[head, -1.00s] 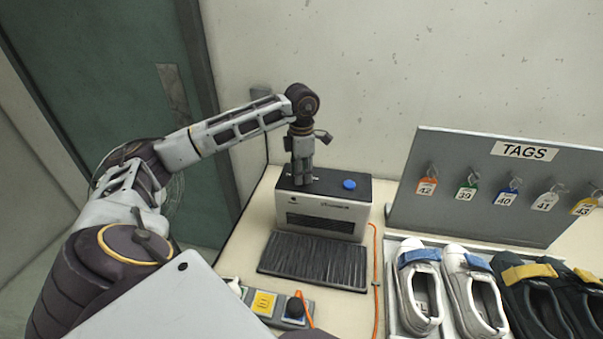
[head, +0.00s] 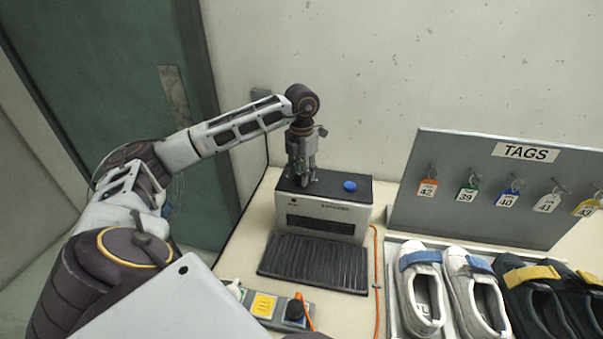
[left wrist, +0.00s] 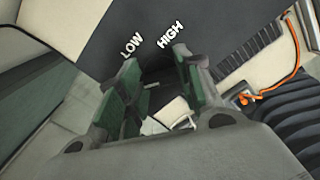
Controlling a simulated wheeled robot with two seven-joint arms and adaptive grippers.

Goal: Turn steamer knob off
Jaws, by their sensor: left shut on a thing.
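The steamer (head: 322,213) is a pale box with a black top, at the back of the bench in the head view. My left gripper (head: 302,183) points straight down at the left part of that top. In the left wrist view my left gripper (left wrist: 155,68) has its green-padded fingers either side of the dark steamer knob (left wrist: 153,73), shut on it. The words LOW and HIGH are printed on the top beyond the fingertips. The knob is mostly hidden by the fingers, so its exact setting cannot be read. My right gripper is out of view.
A blue button (head: 350,186) sits on the steamer top, right of my gripper. A black ribbed mat (head: 313,262) lies in front. A power strip (head: 264,306), an orange cable (head: 376,270), shoes (head: 421,290) and a TAGS board (head: 450,175) are nearby.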

